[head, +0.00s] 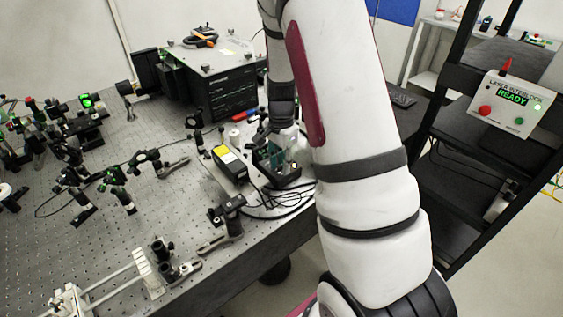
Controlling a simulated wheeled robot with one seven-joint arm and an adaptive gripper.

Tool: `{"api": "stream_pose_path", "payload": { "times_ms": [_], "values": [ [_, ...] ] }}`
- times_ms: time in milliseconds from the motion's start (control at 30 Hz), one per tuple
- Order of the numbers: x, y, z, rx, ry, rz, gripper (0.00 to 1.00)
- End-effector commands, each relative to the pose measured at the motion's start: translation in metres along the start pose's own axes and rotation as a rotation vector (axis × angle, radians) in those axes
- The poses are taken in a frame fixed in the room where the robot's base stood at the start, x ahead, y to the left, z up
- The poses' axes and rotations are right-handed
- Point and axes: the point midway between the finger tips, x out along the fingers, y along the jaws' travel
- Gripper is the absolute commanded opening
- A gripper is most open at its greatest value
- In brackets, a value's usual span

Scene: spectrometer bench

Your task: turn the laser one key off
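My gripper (272,131) points down at the right part of the optical table, just behind and above a small dark box with a teal part (277,160). Its fingers are small, dark and partly hidden, so I cannot tell whether they are open or shut or touch anything. A black laser-like module with a yellow label (229,160) lies just left of that box. I cannot make out the laser one key; it may be too small or hidden by my gripper and arm.
The perforated optical table (115,258) carries several mounts and optics on the left. A large black instrument (222,85) stands at the back. A laser interlock panel (513,105) on the right rack reads READY. Black cables (270,208) lie near the table's right edge.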

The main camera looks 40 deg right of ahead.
Motion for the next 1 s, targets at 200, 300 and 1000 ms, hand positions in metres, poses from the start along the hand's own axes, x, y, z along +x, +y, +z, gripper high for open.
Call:
{"api": "stream_pose_path", "payload": {
  "times_ms": [200, 300, 1000],
  "values": [
    [-0.0002, 0.0000, 0.0001, 0.000, 0.000, 0.000, 0.00],
    [-0.0003, 0.0000, 0.0002, 0.000, 0.000, 0.000, 0.00],
    [-0.0007, -0.0012, 0.0001, -0.260, -0.001, 0.000, 0.00]
  ]
}}
